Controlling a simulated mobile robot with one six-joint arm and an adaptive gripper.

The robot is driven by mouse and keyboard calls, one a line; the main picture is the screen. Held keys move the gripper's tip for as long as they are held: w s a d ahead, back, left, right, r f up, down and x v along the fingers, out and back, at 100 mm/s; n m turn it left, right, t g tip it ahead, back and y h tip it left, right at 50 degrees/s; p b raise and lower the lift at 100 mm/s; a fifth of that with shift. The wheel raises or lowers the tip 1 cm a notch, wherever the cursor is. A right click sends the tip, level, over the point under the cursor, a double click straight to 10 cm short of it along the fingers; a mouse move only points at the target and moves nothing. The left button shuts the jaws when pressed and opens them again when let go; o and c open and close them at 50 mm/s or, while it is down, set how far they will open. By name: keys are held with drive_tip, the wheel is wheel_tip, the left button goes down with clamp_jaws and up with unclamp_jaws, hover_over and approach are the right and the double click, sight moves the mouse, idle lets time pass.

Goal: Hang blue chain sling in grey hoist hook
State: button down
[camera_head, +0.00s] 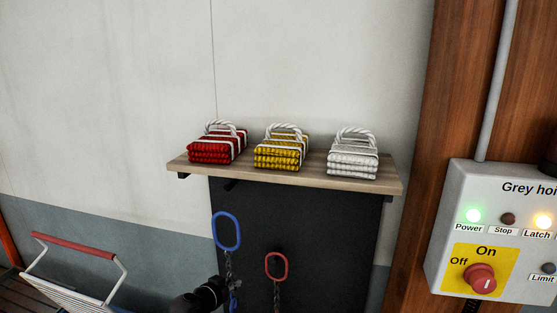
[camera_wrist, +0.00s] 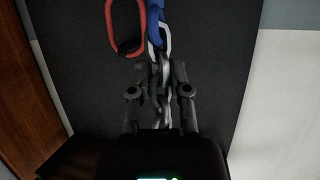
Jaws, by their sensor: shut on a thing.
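The blue chain sling (camera_head: 226,231) is upright in front of the dark panel in the head view, its blue ring at the top and its chain below. My gripper (camera_head: 233,296) is shut on its chain, below the ring. In the wrist view my gripper's fingers (camera_wrist: 160,78) close on the chain from both sides, and the blue part of the sling (camera_wrist: 155,18) is at the top. The chain's lower end is hidden. No grey hoist hook shows in either view.
A red chain sling (camera_head: 276,266) hangs close on the right, and its ring (camera_wrist: 125,45) is beside the blue sling. A shelf (camera_head: 290,176) above carries red, yellow and white bundles. A grey hoist control box (camera_head: 455,180) has Power and Latch lamps lit. A red-handled cart (camera_head: 72,246) stands left.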

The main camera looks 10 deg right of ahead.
sight(234, 309)
wheel_tip(234, 309, down, 10)
drive_tip(key=b, duration=0.9)
drive_tip(key=shift+f, duration=0.2)
drive_tip(key=shift+a, duration=0.2)
drive_tip(key=shift+s+a, duration=0.3)
drive_tip(key=shift+a, duration=0.3)
